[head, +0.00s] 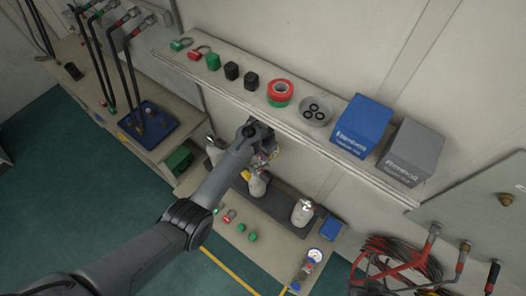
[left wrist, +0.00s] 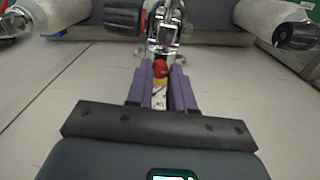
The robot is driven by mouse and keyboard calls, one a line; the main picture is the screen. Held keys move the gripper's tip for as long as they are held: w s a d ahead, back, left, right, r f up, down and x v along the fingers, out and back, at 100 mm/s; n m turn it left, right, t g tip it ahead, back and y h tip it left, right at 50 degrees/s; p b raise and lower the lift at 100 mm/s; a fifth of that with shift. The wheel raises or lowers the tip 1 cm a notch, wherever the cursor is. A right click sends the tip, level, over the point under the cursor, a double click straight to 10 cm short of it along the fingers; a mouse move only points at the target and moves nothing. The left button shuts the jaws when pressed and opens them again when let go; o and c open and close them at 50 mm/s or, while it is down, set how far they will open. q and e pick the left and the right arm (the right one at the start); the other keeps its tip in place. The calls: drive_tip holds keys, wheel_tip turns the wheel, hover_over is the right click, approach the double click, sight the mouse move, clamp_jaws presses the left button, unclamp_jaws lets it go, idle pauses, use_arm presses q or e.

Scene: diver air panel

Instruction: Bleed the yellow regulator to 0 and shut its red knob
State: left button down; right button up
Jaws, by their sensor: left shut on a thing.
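My left gripper (head: 266,150) reaches in over the lower bench and largely hides what it works on. In the left wrist view its two purple fingers (left wrist: 159,80) are closed around a small red knob (left wrist: 160,68). A yellow part with a pale label (left wrist: 160,86) shows just below the knob, between the fingers. A chrome fitting (left wrist: 165,35) stands beyond the fingertips. I cannot read any gauge on the regulator, so its pressure is not visible. My right gripper is in neither view.
White cylinders (head: 303,212) with metal valves stand on a dark strip on the lower bench. Hoses (head: 395,262) hang at lower right.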

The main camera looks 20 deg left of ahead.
use_arm(q)
drive_tip(key=m+p, duration=0.2)
drive_tip(key=m, duration=0.2)
drive_tip(key=shift+r, duration=0.1)
drive_tip(key=m, duration=0.3)
drive_tip(key=shift+p, duration=0.3)
drive_tip(key=m, duration=0.2)
drive_tip(key=shift+m, duration=0.4)
drive_tip(key=m, duration=0.4)
drive_tip(key=shift+m+b, duration=0.3)
drive_tip(key=shift+b, duration=0.05)
drive_tip(key=m+b, duration=0.1)
drive_tip(key=m, duration=0.4)
drive_tip(key=shift+b, duration=0.35)
drive_tip(key=c, duration=1)
unclamp_jaws()
